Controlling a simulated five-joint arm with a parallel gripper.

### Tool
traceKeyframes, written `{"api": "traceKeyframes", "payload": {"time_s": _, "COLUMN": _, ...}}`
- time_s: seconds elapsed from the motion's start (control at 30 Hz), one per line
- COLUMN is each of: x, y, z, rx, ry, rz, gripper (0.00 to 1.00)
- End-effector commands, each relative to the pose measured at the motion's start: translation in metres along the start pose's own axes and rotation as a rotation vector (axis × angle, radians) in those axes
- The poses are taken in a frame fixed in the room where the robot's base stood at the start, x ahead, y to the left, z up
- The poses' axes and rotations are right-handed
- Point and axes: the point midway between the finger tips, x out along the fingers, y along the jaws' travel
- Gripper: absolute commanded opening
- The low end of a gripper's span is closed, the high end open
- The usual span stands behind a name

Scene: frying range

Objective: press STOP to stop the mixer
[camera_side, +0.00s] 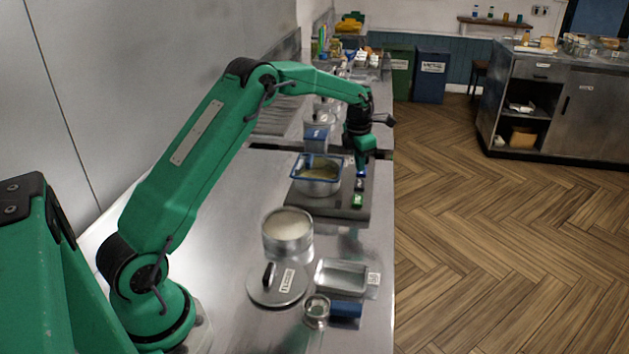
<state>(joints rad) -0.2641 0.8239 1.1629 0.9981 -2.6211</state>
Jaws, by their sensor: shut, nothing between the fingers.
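The mixer's metal bowl (318,187) with a blue rim holds pale contents and stands on a dark flat base (330,208). A row of small buttons runs along the base's right side: a green button (357,201) at the near end and a dark blue button (360,184) behind it. Their lettering is too small to read, so I cannot tell which is STOP. My gripper (361,170) points down, shut and empty, at the far end of this row. It hides what lies right under it, and I cannot tell whether it touches a button.
A metal pot (287,232), a lid with a dark handle (278,285), a shallow tray (342,276), a small round tin (316,309) and a blue block (346,310) lie on the near counter. The counter's right edge drops to the wooden floor (480,230).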

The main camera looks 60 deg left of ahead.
Motion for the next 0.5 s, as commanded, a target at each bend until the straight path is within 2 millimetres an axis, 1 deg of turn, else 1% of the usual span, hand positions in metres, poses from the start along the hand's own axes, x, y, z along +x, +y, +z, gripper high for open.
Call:
{"api": "traceKeyframes", "payload": {"time_s": 0.3, "x": -0.023, "y": 0.002, "z": 0.003, "rx": 0.0, "ry": -0.001, "rz": 0.001, "gripper": 0.0}}
{"api": "traceKeyframes", "payload": {"time_s": 0.5, "x": -0.031, "y": 0.002, "z": 0.004, "rx": 0.0, "ry": 0.0, "rz": 0.0, "gripper": 0.0}}
